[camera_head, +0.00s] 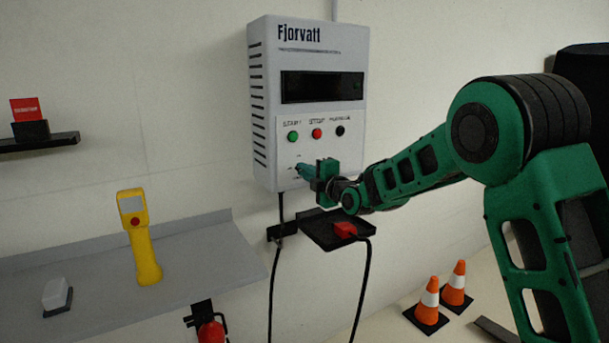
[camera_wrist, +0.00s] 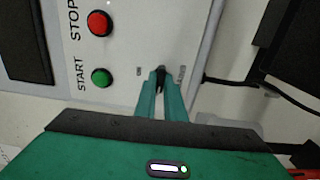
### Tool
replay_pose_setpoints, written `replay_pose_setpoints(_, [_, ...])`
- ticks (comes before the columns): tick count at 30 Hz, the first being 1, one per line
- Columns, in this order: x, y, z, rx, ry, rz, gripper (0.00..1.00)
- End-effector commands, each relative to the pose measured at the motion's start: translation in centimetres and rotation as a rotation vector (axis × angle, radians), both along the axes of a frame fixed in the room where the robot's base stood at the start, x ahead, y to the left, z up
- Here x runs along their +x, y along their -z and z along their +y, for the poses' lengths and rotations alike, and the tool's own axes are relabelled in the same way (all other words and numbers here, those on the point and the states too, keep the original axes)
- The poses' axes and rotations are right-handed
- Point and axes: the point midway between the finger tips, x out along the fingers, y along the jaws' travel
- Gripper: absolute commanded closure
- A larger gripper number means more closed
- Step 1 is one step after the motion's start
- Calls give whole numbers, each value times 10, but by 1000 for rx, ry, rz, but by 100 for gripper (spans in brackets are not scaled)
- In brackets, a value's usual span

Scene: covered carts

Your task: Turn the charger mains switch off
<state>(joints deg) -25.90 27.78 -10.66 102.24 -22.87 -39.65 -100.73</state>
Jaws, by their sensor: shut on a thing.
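The charger (camera_head: 305,100) is a pale grey wall box marked Fjorvatt, with a dark display and a white front panel. A green START button (camera_head: 293,136) and a red STOP button (camera_head: 317,133) sit on the panel; a black round control (camera_head: 340,130) is to their right. My gripper (camera_head: 299,168) is at the panel's lower left, below the START button. In the wrist view its teal fingers (camera_wrist: 161,82) are shut on a small black switch lever (camera_wrist: 161,75), between small printed marks. The fingers hide much of the switch, so I cannot tell its position.
A black tray (camera_head: 318,234) with a red plug (camera_head: 345,230) and cable is below the charger. A grey shelf (camera_head: 200,290) at left holds a yellow handheld device (camera_head: 141,240). Orange cones (camera_head: 428,300) stand on the floor at right.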

Motion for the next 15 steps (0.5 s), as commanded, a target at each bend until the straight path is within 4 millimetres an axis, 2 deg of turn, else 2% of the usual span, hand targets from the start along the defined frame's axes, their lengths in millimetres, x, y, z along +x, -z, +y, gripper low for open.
replay_pose_setpoints(1, [-3, 7, 4, -6, -7, 13, 100])
replay_pose_setpoints(11, [-3, 8, 4, -8, -8, 13, 100])
replay_pose_setpoints(12, [-3, 8, 4, -9, -8, 13, 86])
replay_pose_setpoints(13, [-3, 8, 4, -9, -8, 13, 79])
replay_pose_setpoints(14, [-3, 8, 4, -8, -8, 13, 72])
replay_pose_setpoints(15, [-3, 7, 4, -7, -7, 11, 72])
